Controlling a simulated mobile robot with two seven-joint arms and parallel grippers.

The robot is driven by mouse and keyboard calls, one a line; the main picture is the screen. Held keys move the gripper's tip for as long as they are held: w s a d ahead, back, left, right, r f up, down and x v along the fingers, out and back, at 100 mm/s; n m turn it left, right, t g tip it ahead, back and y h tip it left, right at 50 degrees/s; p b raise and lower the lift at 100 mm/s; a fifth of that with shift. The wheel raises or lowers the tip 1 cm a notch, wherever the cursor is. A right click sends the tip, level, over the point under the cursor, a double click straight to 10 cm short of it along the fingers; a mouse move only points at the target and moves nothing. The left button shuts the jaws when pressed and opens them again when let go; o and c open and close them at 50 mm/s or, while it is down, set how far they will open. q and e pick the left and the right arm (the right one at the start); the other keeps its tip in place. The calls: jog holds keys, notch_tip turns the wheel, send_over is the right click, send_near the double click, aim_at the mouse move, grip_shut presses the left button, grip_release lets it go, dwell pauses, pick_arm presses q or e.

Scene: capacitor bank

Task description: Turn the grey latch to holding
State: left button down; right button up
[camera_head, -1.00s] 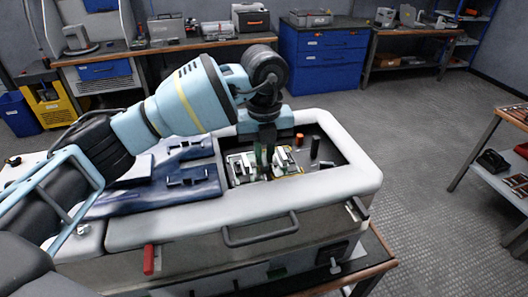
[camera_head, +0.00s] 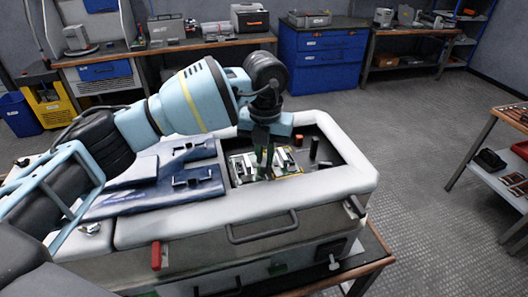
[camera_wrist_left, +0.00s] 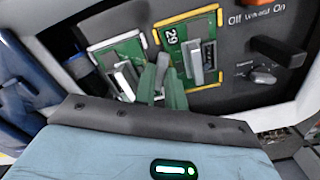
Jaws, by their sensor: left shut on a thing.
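My left gripper (camera_head: 264,165) reaches down into the open grey-rimmed bay (camera_head: 248,208) from above. In the left wrist view its two greenish fingers (camera_wrist_left: 161,92) are shut on a slim grey latch (camera_wrist_left: 162,68), whose lower part they hide. This latch stands between a green board (camera_wrist_left: 103,54) with a pale lever at left and a yellow-edged green board (camera_wrist_left: 171,35) marked 29 with a grey lever (camera_wrist_left: 195,62). I cannot read any "holding" mark. My right gripper is not in view.
Right of the boards are a black handle (camera_wrist_left: 279,53) by an Off/On label and a small rotary knob (camera_wrist_left: 263,76). An orange part (camera_head: 299,139) and a black post (camera_head: 314,148) stand near the gripper. A blue panel (camera_head: 180,185) lies left of the bay.

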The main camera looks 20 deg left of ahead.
aim_at(265, 159)
pick_arm(q)
jog(key=m, duration=0.5)
jog(key=shift+m, duration=0.3)
jog(key=m, duration=0.5)
jog(key=shift+m, duration=0.3)
jog(key=c, duration=1.5)
grip_release()
jog(key=shift+o, duration=0.2)
jog(key=shift+r, duration=3.9)
